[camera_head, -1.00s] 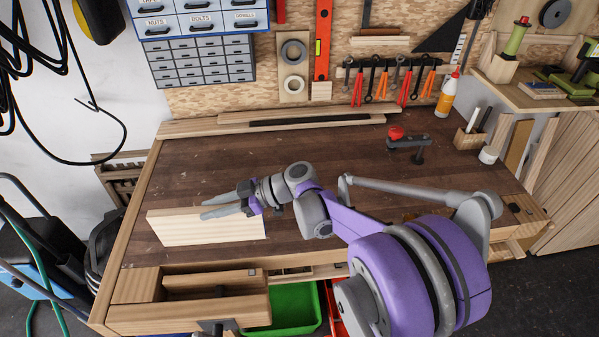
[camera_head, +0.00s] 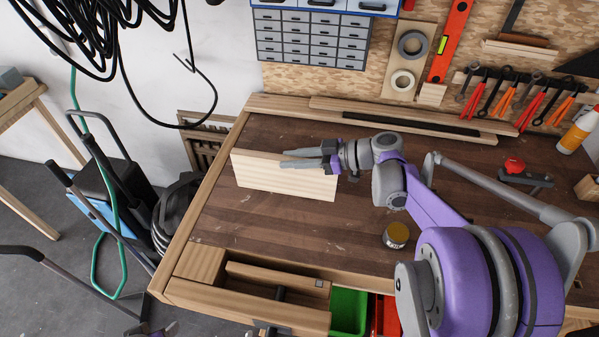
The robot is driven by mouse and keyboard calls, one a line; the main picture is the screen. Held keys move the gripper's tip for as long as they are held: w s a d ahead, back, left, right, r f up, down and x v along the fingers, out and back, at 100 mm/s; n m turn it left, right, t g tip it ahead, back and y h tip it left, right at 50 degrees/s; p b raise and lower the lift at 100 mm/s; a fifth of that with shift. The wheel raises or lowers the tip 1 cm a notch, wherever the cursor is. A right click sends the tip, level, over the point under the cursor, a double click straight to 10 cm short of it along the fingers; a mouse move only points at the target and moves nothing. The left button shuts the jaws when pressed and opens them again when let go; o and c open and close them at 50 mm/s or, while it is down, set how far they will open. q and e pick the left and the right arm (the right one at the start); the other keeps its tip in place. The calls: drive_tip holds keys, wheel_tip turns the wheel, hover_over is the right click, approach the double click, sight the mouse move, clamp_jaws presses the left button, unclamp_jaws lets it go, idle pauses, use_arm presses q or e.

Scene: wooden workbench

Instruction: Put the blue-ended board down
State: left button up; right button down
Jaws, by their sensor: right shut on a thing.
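The board (camera_head: 270,178) is a pale wooden plank held on its long edge, its broad face toward me, over the left part of the workbench (camera_head: 300,222). No blue end shows on it. My right gripper (camera_head: 300,158) is shut on the board near the top of its right half, with its fingers pointing left. I cannot tell whether the board's lower edge touches the bench top.
A wooden vise (camera_head: 250,294) is at the front left corner. Long wood strips (camera_head: 400,118) lie along the back. A tin (camera_head: 396,235) stands right of the board, near my right arm. A red-knobbed clamp (camera_head: 522,174) is at the right. Bench top in front of the board is clear.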

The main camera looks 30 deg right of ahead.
sight(296, 172)
drive_tip(key=shift+w+f, duration=0.1)
drive_tip(key=shift+f, duration=2.4)
drive_tip(key=shift+b, duration=0.3)
drive_tip(key=shift+f, duration=0.25)
drive_tip(key=c, duration=0.6)
unclamp_jaws()
drive_tip(key=shift+r, duration=0.1)
drive_tip(key=shift+c, duration=0.2)
drive_tip(key=shift+r, duration=0.15)
drive_tip(key=shift+s+d+r, duration=0.1)
drive_tip(key=shift+s+d, duration=0.1)
drive_tip(key=shift+d, duration=0.05)
drive_tip(key=v, duration=1.1)
drive_tip(key=shift+s+d, duration=0.15)
